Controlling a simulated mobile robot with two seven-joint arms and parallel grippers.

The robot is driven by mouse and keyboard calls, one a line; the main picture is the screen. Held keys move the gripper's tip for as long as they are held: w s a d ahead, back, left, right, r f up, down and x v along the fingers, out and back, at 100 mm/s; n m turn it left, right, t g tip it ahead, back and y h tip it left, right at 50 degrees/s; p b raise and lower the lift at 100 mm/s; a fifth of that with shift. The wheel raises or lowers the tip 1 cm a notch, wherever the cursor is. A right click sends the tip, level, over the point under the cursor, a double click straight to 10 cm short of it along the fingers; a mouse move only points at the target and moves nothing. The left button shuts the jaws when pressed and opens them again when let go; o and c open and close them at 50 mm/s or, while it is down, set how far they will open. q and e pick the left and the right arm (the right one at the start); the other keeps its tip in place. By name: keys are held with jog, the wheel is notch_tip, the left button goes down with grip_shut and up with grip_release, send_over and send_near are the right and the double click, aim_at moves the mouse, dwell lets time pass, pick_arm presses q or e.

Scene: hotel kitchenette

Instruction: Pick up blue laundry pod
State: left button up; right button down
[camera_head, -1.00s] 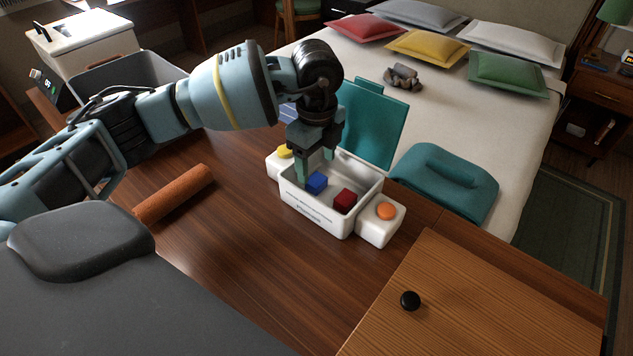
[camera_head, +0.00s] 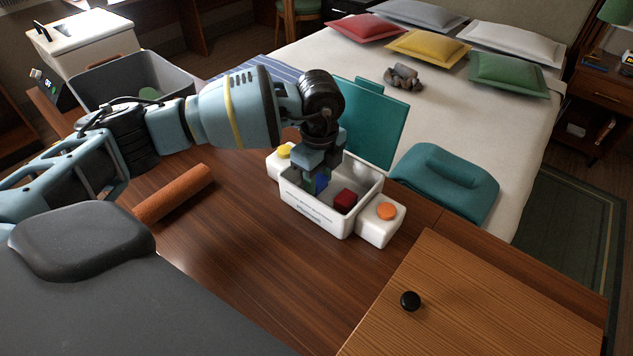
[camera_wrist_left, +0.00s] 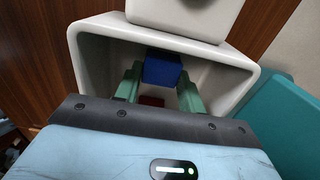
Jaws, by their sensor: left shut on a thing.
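The blue laundry pod (camera_head: 321,183) is a small blue cube inside the open white box (camera_head: 312,214), at its left end in the head view. My left gripper (camera_head: 316,181) reaches down into the box and is shut on the blue pod. In the left wrist view the blue pod (camera_wrist_left: 162,68) sits between the two green fingers. A red cube (camera_head: 345,200) lies in the box to the right of the blue one. It is partly hidden in the left wrist view (camera_wrist_left: 151,101). My right gripper is not in view.
The box's teal lid (camera_head: 372,122) stands open behind it. Side blocks carry a yellow button (camera_head: 284,151) and an orange button (camera_head: 386,211). An orange-brown roll (camera_head: 173,195) lies left on the wooden table. A teal folded cloth (camera_head: 446,182) lies right of the lid.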

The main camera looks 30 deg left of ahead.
aim_at(319, 181)
pick_arm(q)
jog(key=shift+c, duration=0.4)
notch_tip(319, 181, up, 10)
dwell(0.3)
